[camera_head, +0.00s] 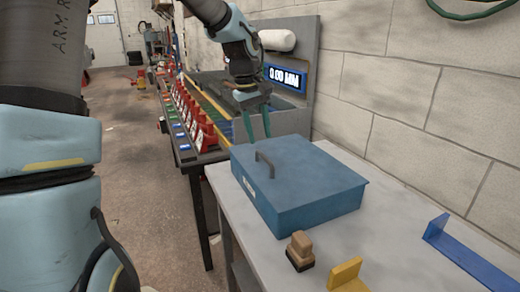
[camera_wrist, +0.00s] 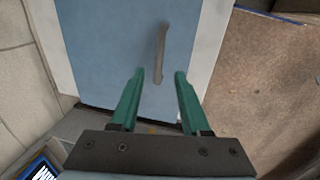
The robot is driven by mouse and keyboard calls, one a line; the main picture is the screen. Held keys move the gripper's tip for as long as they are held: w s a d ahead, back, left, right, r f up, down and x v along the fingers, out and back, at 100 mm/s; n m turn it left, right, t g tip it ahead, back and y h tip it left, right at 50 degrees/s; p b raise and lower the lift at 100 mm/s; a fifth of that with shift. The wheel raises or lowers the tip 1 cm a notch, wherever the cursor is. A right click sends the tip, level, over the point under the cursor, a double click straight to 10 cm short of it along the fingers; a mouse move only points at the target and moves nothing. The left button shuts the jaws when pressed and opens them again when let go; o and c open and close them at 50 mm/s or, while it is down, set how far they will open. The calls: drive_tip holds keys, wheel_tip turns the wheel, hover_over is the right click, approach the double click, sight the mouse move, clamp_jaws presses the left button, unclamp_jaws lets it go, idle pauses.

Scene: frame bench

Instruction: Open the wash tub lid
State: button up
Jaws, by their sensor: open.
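The wash tub (camera_head: 310,213) is a blue box with a flat blue lid (camera_head: 315,176), and it sits shut on a grey bench. A dark arched handle (camera_head: 265,161) stands up from the lid near its left side. My gripper (camera_head: 258,138) is at the tub's far left end, above and beyond the handle, with its green fingers pointing down. In the wrist view my gripper (camera_wrist: 157,76) is open and empty. The handle (camera_wrist: 160,55) shows there ahead of the fingertips, roughly in line with the gap between them, on the blue lid (camera_wrist: 110,45).
A wooden brush (camera_head: 300,250), a yellow bracket (camera_head: 346,274) and a blue bracket (camera_head: 465,255) lie on the grey bench top (camera_head: 385,225) in front of and right of the tub. A block wall (camera_head: 430,100) runs along the right. Red items (camera_head: 197,122) line another bench behind.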

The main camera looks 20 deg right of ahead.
sight(264, 157)
drive_tip(key=f, duration=0.3)
drive_tip(key=d+f, duration=0.1)
drive_tip(key=f, duration=0.2)
drive_tip(key=shift+d+f+p, duration=0.1)
drive_tip(key=shift+d+p, duration=0.05)
drive_tip(key=shift+p, duration=0.2)
clamp_jaws()
idle(1.1)
